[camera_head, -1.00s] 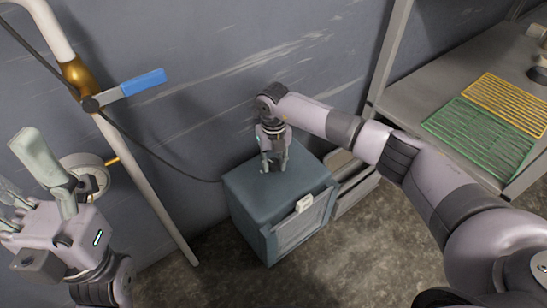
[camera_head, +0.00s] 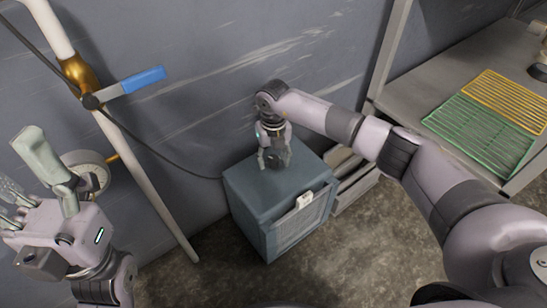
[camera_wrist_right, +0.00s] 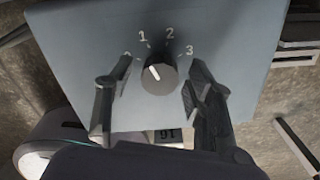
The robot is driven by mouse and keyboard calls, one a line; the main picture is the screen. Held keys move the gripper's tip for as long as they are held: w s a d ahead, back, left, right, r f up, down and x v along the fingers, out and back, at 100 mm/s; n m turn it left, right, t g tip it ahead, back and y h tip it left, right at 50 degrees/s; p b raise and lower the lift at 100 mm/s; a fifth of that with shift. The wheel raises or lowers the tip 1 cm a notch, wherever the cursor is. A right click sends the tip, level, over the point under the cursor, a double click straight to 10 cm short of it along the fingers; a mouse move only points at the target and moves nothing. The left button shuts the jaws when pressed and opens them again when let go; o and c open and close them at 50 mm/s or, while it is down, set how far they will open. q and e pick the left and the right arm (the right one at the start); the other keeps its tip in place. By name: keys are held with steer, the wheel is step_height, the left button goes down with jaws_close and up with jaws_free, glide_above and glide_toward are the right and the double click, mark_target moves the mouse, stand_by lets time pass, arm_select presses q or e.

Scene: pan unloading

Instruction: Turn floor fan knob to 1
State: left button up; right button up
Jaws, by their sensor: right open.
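The floor fan is a blue-grey box (camera_head: 245,195) on the floor against the wall. Its top bears a round dark knob (camera_wrist_right: 162,74) with a white pointer line, in the right wrist view. The pointer slants to the upper left, toward the side of the 0 and 1 marks. Marks 1, 2 and 3 are readable; the 0 is partly hidden by a finger. My right gripper (camera_wrist_right: 160,90) is open, one finger on each side of the knob with gaps. In the head view the right gripper (camera_head: 274,158) points down over the box. My left gripper (camera_head: 30,190) is open at the left.
A white pipe (camera_head: 140,175) with a blue-handled valve (camera_head: 143,80) stands at the left. A black cable (camera_head: 165,160) runs along the wall to the box. A shelf (camera_head: 400,90) with green and yellow racks is at the right. Bare floor (camera_head: 350,240) lies in front.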

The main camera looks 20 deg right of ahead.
mark_target(274, 159)
step_height(274, 159, up, 12)
stand_by(0.6)
